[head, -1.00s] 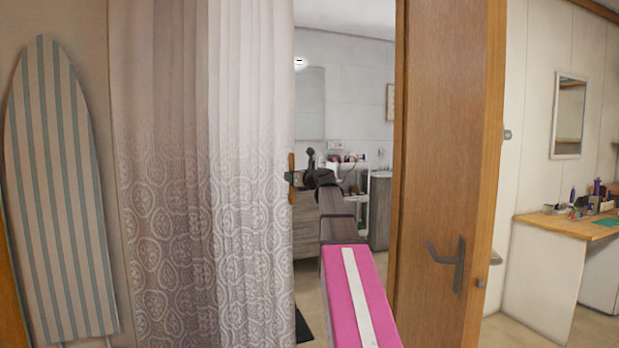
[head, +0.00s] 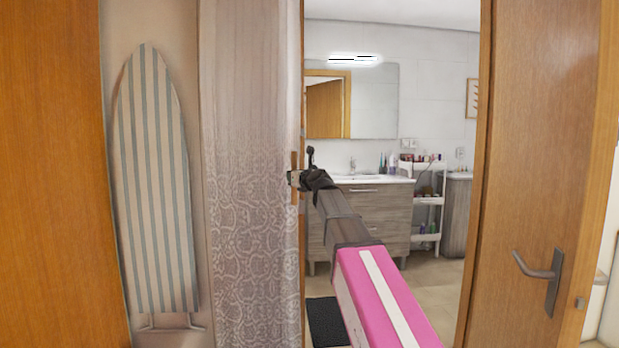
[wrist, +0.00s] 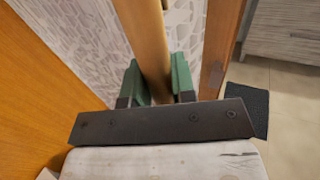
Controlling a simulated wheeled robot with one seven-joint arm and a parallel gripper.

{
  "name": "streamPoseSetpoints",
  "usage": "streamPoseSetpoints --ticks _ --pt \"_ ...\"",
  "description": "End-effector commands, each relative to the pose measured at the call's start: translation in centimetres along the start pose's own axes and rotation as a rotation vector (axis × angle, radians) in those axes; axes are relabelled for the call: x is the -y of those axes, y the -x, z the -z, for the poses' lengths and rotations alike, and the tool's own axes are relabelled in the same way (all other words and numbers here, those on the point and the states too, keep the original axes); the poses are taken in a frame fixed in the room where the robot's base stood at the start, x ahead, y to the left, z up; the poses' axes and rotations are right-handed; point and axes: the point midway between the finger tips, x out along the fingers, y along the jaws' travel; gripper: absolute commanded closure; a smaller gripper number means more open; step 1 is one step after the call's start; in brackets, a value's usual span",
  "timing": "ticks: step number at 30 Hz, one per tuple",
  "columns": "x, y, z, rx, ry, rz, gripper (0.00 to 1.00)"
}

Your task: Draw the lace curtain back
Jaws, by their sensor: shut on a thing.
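The lace curtain (head: 247,215) hangs bunched at the left side of the doorway, with its pattern on the lower part. It also shows in the wrist view (wrist: 88,42). A wooden bar (wrist: 147,35) stands at the curtain's right edge. My gripper (wrist: 155,82) is shut on this bar, with a green finger on each side of it. In the head view my gripper (head: 296,179) is small at the curtain's right edge, and my dark arm reaches to it from the lower right.
The doorway is clear right of the curtain, showing a vanity (head: 368,222), a mirror (head: 375,100) and a white cart (head: 429,205). A dark mat (head: 326,320) lies on the floor. A wooden door (head: 535,170) stands open at right. An ironing board (head: 155,190) leans at left.

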Motion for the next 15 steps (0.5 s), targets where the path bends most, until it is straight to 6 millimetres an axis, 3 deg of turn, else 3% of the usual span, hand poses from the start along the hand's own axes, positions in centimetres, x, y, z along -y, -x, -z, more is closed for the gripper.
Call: streamPoseSetpoints --ticks 6,15 --pt "-1.32 -0.65 0.0 -0.001 -0.001 -0.001 1.0" --pt "-1.45 -0.72 0.02 -0.001 -0.001 0.0 1.0"
